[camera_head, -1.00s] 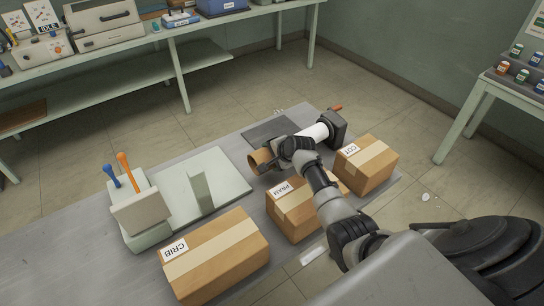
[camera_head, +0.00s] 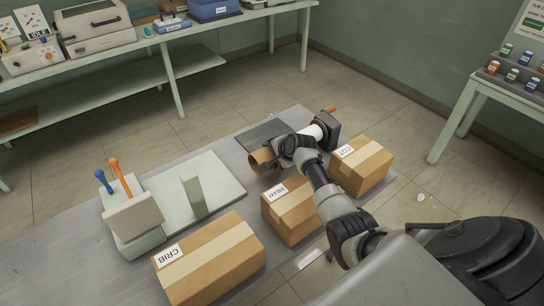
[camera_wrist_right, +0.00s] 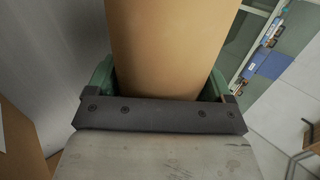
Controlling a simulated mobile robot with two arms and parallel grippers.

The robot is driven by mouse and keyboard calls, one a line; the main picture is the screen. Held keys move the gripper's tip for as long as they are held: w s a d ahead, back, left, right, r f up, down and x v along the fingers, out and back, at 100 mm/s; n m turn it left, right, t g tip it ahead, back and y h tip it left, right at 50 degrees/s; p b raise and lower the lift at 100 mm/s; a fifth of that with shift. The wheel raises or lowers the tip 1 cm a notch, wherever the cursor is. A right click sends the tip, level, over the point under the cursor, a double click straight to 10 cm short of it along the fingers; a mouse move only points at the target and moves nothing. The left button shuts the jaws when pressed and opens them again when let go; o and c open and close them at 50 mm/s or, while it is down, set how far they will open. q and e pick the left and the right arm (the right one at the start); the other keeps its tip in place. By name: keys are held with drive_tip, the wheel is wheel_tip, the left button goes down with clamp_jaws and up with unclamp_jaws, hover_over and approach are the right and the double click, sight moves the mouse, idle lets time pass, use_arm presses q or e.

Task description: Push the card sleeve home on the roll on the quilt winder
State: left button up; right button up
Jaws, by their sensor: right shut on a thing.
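The quilt winder (camera_head: 327,124) stands near the far right end of the grey bench, with a red-orange handle at its back. A white roll (camera_head: 313,133) reaches from it toward the lower left. The brown card sleeve (camera_head: 259,159) is in line with the roll, its open end facing left. My right gripper (camera_head: 285,152) is shut around the sleeve. In the right wrist view the sleeve (camera_wrist_right: 172,45) fills the gap between the green finger pads. The gripper hides where sleeve and roll meet, so I cannot tell how far they overlap. My left gripper is not in view.
Boxes marked PRAM (camera_head: 290,212), COT (camera_head: 362,166) and CRIB (camera_head: 210,260) stand along the bench's near side. A pale board (camera_head: 220,185) with an upright block and a holder with blue and orange handles (camera_head: 133,217) are at left. A dark mat (camera_head: 262,134) lies behind the sleeve.

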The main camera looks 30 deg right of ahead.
sight(313, 135)
drive_tip(key=shift+w+d+b, duration=0.15)
drive_tip(key=shift+d+b, duration=0.95)
drive_tip(key=shift+d, duration=1.25)
drive_tip(key=shift+w+d+b, duration=0.1)
drive_tip(key=shift+d+b, duration=1)
drive_tip(key=shift+d, duration=0.75)
drive_tip(key=shift+w+d+b, duration=0.1)
drive_tip(key=shift+d+b, duration=1.3)
drive_tip(key=shift+d, duration=0.4)
drive_tip(key=shift+w+d+b, duration=0.15)
drive_tip(key=shift+d+b, duration=1.3)
drive_tip(key=shift+d, duration=0.05)
drive_tip(key=o, duration=0.8)
drive_tip(key=shift+s+d+r, duration=0.15)
drive_tip(key=shift+s+r, duration=0.2)
drive_tip(key=shift+r, duration=0.05)
drive_tip(key=p+v, duration=0.1)
drive_tip(key=v, duration=0.9)
